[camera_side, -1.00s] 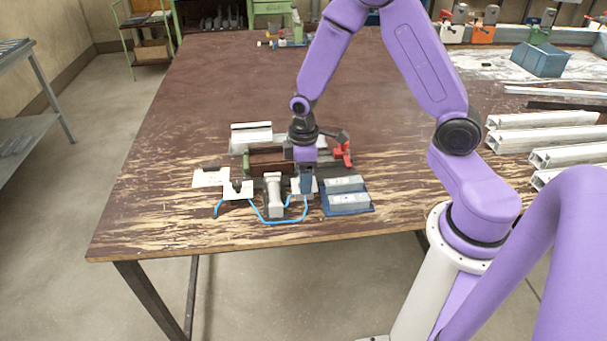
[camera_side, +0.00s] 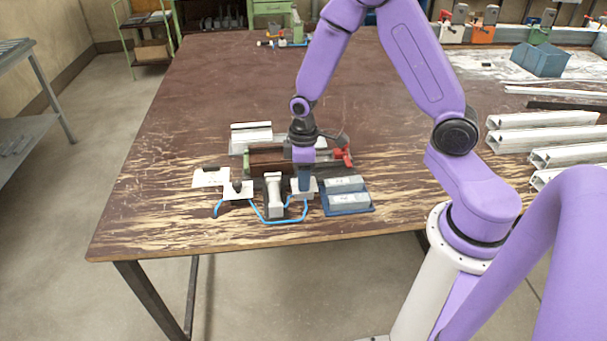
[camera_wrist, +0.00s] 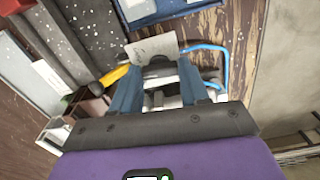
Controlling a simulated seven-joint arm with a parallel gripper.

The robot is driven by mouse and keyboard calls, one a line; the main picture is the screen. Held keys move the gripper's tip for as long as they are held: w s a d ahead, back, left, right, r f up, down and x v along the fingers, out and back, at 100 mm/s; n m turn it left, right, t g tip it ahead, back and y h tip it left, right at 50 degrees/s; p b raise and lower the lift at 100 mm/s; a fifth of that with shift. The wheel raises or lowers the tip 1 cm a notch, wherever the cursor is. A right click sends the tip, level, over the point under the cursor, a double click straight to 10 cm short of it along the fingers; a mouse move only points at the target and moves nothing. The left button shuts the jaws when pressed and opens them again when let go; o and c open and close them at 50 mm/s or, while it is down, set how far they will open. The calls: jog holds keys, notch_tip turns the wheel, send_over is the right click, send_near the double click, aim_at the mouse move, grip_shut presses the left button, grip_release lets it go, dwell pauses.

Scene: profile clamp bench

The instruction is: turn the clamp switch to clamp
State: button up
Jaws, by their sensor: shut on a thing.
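The clamp switch is a dark knob (camera_wrist: 157,68) on a white box (camera_side: 312,187) at the front of the fixture. My gripper (camera_side: 304,188) points straight down onto this box, and its blue fingers hide the knob in the side view. In the wrist view, my gripper (camera_wrist: 159,78) has its two blue fingers on either side of the dark knob, shut on it. A pale label with small writing (camera_wrist: 152,47) lies just beyond the knob. The knob's exact pointing direction is hard to read.
A blue tray (camera_side: 350,211) with two metal blocks stands close right. A grey-white post (camera_side: 273,195) and another white box with a dark knob (camera_side: 238,189) stand left. A blue cable (camera_side: 280,221) runs in front. Behind are a brown block (camera_side: 265,159) and red handle (camera_side: 343,156).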

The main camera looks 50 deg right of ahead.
jog(key=m, duration=1)
jog(key=shift+m, duration=0.3)
dwell(0.4)
jog(key=o, duration=1.1)
jog(key=shift+c, duration=0.2)
jog(key=shift+r, duration=0.1)
notch_tip(320, 180, up, 17)
jog(key=shift+r, duration=0.15)
